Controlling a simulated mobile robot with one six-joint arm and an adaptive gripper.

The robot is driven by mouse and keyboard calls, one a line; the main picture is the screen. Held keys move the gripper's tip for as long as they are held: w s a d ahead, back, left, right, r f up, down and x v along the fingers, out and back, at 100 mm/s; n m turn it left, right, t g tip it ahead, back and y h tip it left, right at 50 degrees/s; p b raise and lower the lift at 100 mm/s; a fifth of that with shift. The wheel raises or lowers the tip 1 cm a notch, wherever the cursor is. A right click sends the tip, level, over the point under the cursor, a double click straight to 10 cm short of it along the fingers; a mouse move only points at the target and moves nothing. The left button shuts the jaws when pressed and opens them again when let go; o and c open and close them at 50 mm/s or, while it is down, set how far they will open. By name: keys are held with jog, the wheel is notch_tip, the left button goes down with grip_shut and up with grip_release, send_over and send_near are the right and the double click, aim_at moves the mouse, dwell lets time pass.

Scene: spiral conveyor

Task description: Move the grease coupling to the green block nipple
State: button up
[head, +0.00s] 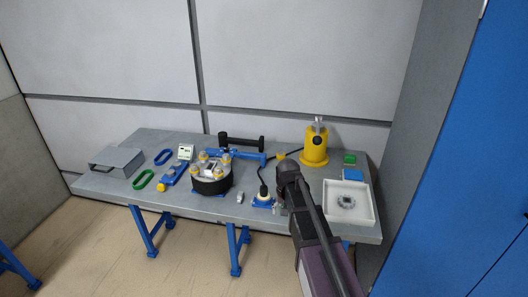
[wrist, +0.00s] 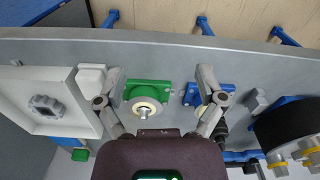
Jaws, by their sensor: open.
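My gripper (wrist: 162,82) is open and empty over the bench, with its fingers on either side of the green block (wrist: 157,88). The green block carries a pale ring with a metal nipple (wrist: 145,111) in its middle. In the head view my arm hides the green block. The blue block (head: 263,205) stands beside it, with the grease coupling (head: 263,191) upright on it and a black hose rising from it. In the wrist view the blue block (wrist: 190,97) is partly behind my right finger, and the coupling is mostly hidden.
A white tray (head: 368,213) with a grey part stands at the right. A yellow pot (head: 314,157) stands behind. A black drum (head: 212,187) with yellow-topped posts is left of the blue block. A small grey piece (head: 240,197) lies between them. A grey box (head: 117,161) is far left.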

notch_tip(320, 180, up, 12)
jog(key=m+p, duration=0.1)
jog(key=p, duration=1)
send_over(264, 187)
jog(key=shift+w, duration=0.1)
jog(key=shift+f+b, duration=0.25)
jog(key=shift+b, duration=0.15)
notch_tip(264, 187, down, 13)
jog(key=b, duration=1.3)
jog(key=shift+f, duration=0.2)
grip_shut()
